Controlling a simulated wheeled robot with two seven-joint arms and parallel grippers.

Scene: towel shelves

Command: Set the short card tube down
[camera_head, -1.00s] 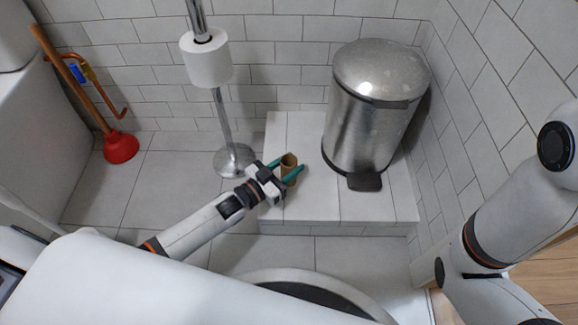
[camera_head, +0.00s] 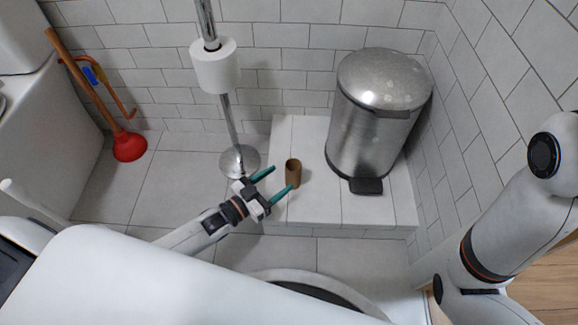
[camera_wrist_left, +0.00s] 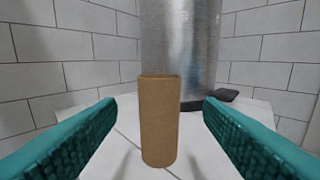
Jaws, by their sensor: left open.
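The short card tube (camera_head: 293,174) is brown and stands upright on the white tiled ledge (camera_head: 310,205), left of the metal bin. My left gripper (camera_head: 276,182) is open, just left of the tube and apart from it. In the left wrist view the tube (camera_wrist_left: 160,122) stands in the middle, beyond and between the two teal fingers (camera_wrist_left: 160,125), with a clear gap on each side. My right arm shows at the right edge of the head view, but its gripper is out of view.
A metal pedal bin (camera_head: 374,115) stands on the ledge right of the tube. A chrome stand (camera_head: 232,125) with a white paper roll (camera_head: 216,66) rises left of the ledge. A red plunger (camera_head: 129,146) is at the far left. The floor between is clear.

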